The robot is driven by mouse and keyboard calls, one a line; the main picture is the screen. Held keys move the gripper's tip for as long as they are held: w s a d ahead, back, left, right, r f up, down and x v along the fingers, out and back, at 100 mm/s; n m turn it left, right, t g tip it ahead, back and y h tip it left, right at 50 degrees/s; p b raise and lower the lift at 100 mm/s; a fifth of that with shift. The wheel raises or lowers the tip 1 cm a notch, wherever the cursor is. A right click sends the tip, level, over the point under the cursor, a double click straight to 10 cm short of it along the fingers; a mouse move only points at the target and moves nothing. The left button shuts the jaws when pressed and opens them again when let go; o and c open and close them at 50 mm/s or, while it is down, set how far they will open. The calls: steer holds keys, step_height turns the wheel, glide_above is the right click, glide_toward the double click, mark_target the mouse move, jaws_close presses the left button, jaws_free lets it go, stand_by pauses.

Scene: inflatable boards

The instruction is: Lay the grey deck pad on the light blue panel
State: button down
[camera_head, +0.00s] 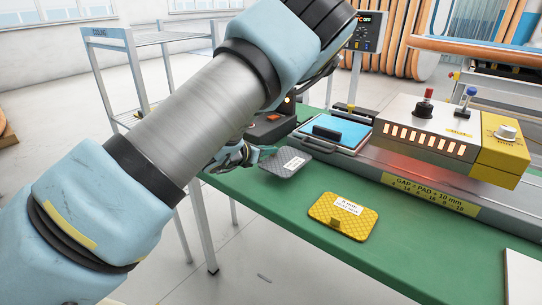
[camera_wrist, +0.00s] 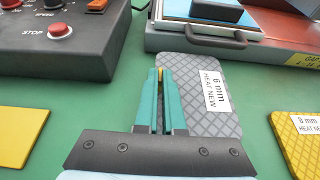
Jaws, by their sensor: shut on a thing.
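The grey deck pad (camera_head: 284,164) is a thin diamond-patterned plate with a white label, near the far left part of the green table. In the wrist view the pad (camera_wrist: 205,110) lies under and right of the fingers, its label reading "6 mm HEAT NEW". My gripper (camera_head: 266,153) is at the pad's left side; in the wrist view its green fingers (camera_wrist: 159,75) are shut on the pad, though the gripped part is mostly hidden. I cannot tell whether the pad touches the table. The light blue panel (camera_head: 348,124) lies in a grey tray behind and right of the pad, a black block on it.
A yellow pad (camera_head: 345,213) labelled 8 mm lies in front on the table. A heater unit (camera_head: 420,125) with glowing slots stands over the rail to the right. A control box (camera_wrist: 60,35) with a red STOP button is at the left in the wrist view, near another yellow piece (camera_wrist: 22,137).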

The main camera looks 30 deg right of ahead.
mark_target(266, 159)
steer(key=shift+w+d+f+p, duration=0.1)
steer(key=shift+d+f+p, duration=0.2)
steer(key=shift+f, duration=0.3)
steer(key=shift+w+d+f+p, duration=0.15)
steer(key=shift+f+p, duration=0.2)
steer(key=shift+f, duration=0.25)
steer(key=shift+s+f, duration=0.1)
steer(key=shift+f, duration=0.45)
steer(key=shift+f, duration=0.2)
steer(key=c, duration=1)
jaws_free()
steer(key=shift+r, duration=0.1)
